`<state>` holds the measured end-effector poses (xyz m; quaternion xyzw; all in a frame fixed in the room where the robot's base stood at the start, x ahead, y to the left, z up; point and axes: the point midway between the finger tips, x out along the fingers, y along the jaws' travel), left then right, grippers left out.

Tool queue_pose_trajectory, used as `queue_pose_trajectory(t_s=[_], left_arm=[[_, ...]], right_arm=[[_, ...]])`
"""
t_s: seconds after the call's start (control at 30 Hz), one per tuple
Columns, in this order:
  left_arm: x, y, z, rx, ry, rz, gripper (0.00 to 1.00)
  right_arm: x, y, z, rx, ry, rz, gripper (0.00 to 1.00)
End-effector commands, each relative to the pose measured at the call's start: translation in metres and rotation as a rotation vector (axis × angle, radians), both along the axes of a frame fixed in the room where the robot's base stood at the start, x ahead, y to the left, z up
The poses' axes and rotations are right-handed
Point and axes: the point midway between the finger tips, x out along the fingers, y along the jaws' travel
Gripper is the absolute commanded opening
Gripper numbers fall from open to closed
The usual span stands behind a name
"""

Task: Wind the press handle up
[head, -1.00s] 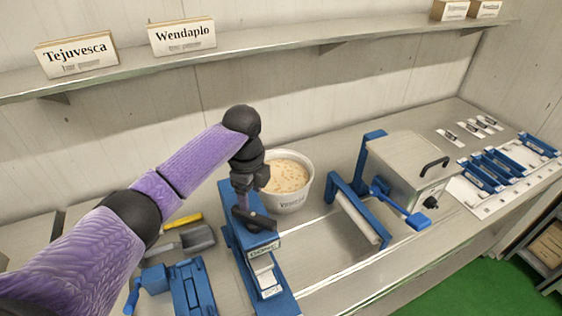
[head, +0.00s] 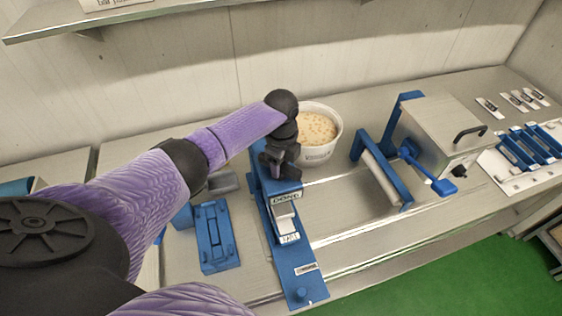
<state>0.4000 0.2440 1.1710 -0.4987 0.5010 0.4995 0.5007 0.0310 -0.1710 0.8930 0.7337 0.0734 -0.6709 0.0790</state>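My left gripper (head: 277,168) is black and points down over the far part of a long blue stand (head: 297,268) with white labels. I cannot tell whether it touches the stand or is shut; its fingertips are partly hidden by the wrist. Right of it stands a blue frame with a pale roller (head: 381,182). A blue lever with a paddle end (head: 428,174) sticks out in front of the grey metal box (head: 447,128). I cannot tell which part is the press handle. My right gripper is out of view.
A white tub of speckled pale mix (head: 318,150) stands just behind my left gripper. A smaller blue device (head: 216,238) lies left of the stand. Blue trays (head: 530,146) are at the far right. The counter between stand and roller is clear.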

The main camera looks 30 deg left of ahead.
Motion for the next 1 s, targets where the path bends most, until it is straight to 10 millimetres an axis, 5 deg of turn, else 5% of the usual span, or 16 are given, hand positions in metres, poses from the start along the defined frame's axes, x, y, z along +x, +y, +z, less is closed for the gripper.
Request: queue_pose_trajectory(t_s=[0.03,0.23,0.67,1.0], left_arm=[[0.0,0.0,0.0,0.0,0.0,0.0,0.38],[0.0,0.0,0.0,0.0,0.0,0.0,0.0],[0.001,0.0,0.002,-0.001,0.0,0.055,0.0],[0.002,0.0,0.003,-0.003,-0.001,0.316,0.0]], right_arm=[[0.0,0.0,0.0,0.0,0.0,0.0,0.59],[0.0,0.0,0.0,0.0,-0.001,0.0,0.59],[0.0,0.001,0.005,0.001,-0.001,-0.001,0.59],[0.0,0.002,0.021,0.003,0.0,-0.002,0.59]])
